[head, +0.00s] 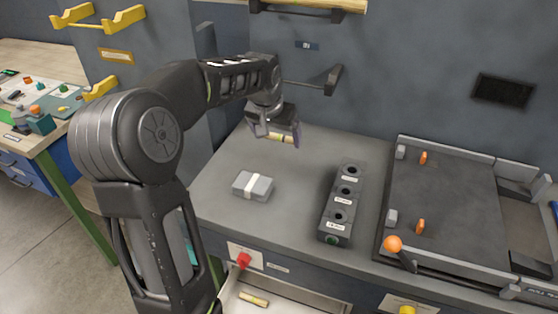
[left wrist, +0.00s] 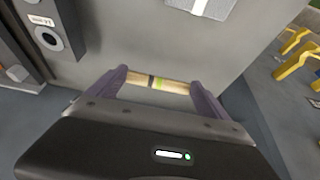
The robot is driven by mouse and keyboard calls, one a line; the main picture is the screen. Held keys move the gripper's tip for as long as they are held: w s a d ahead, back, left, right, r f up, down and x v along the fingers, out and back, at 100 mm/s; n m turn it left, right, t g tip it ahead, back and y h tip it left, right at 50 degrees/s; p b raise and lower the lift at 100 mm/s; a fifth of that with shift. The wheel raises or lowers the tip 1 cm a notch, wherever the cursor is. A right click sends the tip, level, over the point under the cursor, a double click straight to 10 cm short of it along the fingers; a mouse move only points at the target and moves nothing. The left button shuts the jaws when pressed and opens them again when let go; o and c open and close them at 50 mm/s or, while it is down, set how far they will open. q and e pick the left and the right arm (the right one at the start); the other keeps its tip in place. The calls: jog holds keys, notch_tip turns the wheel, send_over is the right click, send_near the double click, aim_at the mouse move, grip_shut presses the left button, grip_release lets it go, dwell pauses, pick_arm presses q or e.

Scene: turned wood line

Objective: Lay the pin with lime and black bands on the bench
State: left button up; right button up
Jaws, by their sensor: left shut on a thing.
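My left gripper (head: 280,138) is shut on a pale wooden pin (head: 277,137) near the back of the grey bench (head: 225,165). In the left wrist view the pin (left wrist: 172,86) spans crosswise between the two fingers, with a lime band and a black band near its middle. Its ends are partly hidden by the fingers. I cannot tell for sure whether the pin touches the bench top or hangs just above it. My right gripper is not in view.
A grey box with a white strap (head: 253,186) and a block with several holes (head: 331,221) stand on the bench. A walled tray (head: 440,205) is at right. An open drawer (head: 285,303) holds another wooden pin (head: 253,299). Wall hooks (head: 333,79) are behind.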

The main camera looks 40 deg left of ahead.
pick_arm(q)
send_over(279, 165)
jog(key=s, duration=0.2)
jog(key=shift+w+d+f, duration=0.1)
jog(key=shift+w+f, duration=0.05)
jog(key=shift+f, duration=1)
jog(key=shift+w+d+f, duration=0.1)
jog(key=shift+f, duration=1.05)
notch_tip(279, 165, down, 3)
jog(key=shift+p, duration=0.4)
jog(key=shift+f, duration=0.4)
jog(key=shift+f, duration=0.1)
jog(key=o, duration=1.1)
jog(key=shift+c, duration=0.2)
